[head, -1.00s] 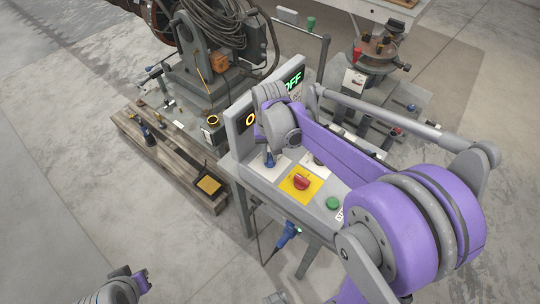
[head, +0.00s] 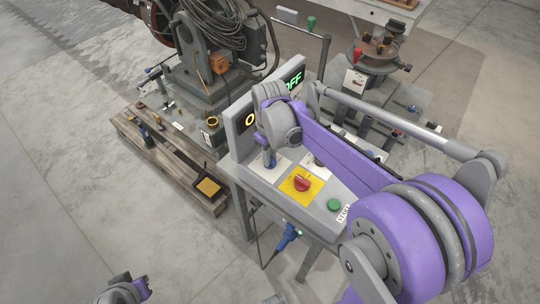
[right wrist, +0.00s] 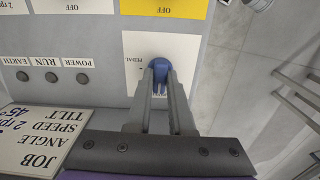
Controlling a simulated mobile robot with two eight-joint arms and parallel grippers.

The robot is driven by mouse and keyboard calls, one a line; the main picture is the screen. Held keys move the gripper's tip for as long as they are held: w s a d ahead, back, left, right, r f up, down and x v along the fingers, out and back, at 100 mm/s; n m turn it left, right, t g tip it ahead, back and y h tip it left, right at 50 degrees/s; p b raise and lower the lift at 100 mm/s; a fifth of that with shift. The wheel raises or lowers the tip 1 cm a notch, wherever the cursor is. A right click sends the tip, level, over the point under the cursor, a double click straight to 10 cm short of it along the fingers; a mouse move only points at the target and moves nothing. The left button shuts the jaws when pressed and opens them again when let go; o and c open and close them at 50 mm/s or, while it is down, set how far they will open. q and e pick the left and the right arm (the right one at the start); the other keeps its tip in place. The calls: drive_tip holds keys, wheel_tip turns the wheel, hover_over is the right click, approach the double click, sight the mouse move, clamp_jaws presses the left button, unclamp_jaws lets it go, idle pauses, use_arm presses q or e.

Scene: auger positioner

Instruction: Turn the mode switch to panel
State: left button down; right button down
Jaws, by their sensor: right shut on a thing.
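The mode switch has a blue knob (right wrist: 160,72) on a white plate (right wrist: 134,48) with the word PEDAL beside it, upside down in the right wrist view. My right gripper (right wrist: 161,84) is shut on this knob, one finger at each side. In the head view the blue knob (head: 269,160) shows at the left end of the control box's top, below my right wrist. The knob's pointer and the plate's other labels are hidden or too small to read. Part of my left arm's end (head: 125,290) shows at the bottom left, away from the box; its fingers cannot be made out.
A red knob (head: 302,184) on a yellow plate and a green button (head: 334,205) sit on the same panel. A blue pedal-like connector (head: 289,234) hangs below.

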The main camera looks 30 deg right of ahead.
drive_tip(key=shift+n, duration=0.3)
drive_tip(key=c, duration=0.8)
unclamp_jaws()
wheel_tip(320, 180, up, 11)
drive_tip(key=shift+p, duration=0.35)
drive_tip(key=shift+f, duration=0.1)
drive_tip(key=s+a+f+m+t, duration=0.2)
drive_tip(key=s+a+f, duration=0.1)
drive_tip(key=s+f, duration=0.2)
drive_tip(key=s+a+f+m+t, duration=0.2)
drive_tip(key=s+f, duration=0.4)
drive_tip(key=s, duration=0.4)
drive_tip(key=shift+s+a+m+t, duration=0.3)
drive_tip(key=shift+a+t, duration=0.4)
drive_tip(key=shift+a, duration=0.15)
